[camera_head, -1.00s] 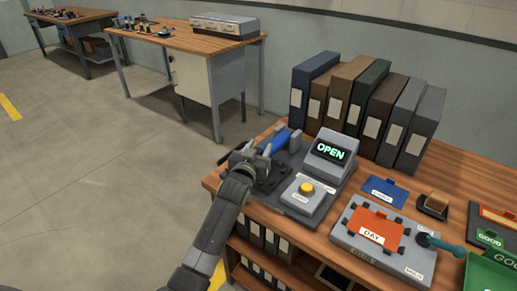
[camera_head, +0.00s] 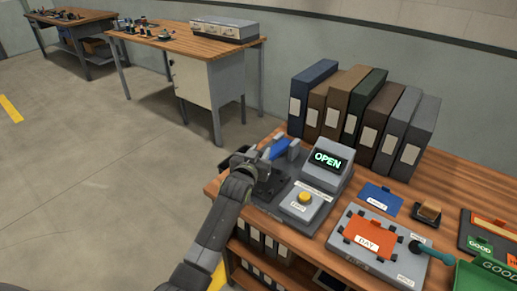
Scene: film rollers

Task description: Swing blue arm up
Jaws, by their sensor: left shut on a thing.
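The blue arm (camera_head: 278,149) is part of a grey device with a lit "OPEN" display (camera_head: 328,161) at the table's left end. A short blue length shows between my gripper and a grey block (camera_head: 294,150). The rest is hidden behind the gripper. My left gripper (camera_head: 264,159) is shut on the blue arm at its near left end, above the device's dark base. The exact contact of the fingers is hidden. My right gripper is out of view.
A yellow button (camera_head: 304,197) sits on the device's front. Several binders (camera_head: 362,115) stand behind it. To the right are a blue plate (camera_head: 380,197), an orange "DAY" plate (camera_head: 370,233) on a grey box, and a green tray (camera_head: 485,276). Open floor lies left.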

